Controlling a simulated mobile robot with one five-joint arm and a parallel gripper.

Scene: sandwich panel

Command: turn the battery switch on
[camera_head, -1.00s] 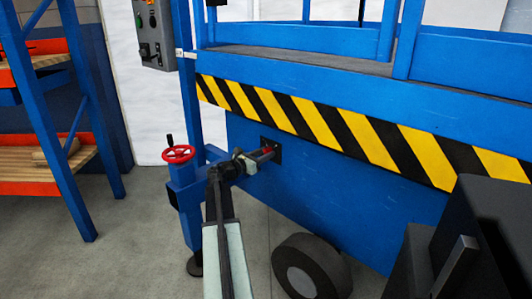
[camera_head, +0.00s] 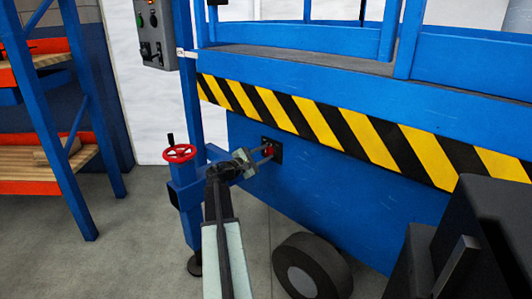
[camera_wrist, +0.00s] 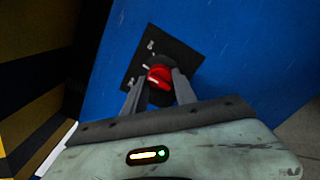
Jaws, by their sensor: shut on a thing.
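The battery switch (camera_wrist: 160,76) is a red knob on a black plate (camera_wrist: 145,62) fixed to the blue side panel. In the head view the switch (camera_head: 269,150) shows small below the striped band. My gripper (camera_wrist: 158,90) has one finger on each side of the red knob and is shut on it. In the head view my gripper (camera_head: 261,153) reaches the plate from the left. White marks show on the plate, but they are too small to read. The far side of the knob is hidden.
A red handwheel (camera_head: 179,153) on a blue jack stands left of my gripper. A black wheel (camera_head: 312,267) is below the panel. A blue rack (camera_head: 75,130) stands at the far left. A grey control box (camera_head: 155,35) hangs at the back. Grey floor lies open at the lower left.

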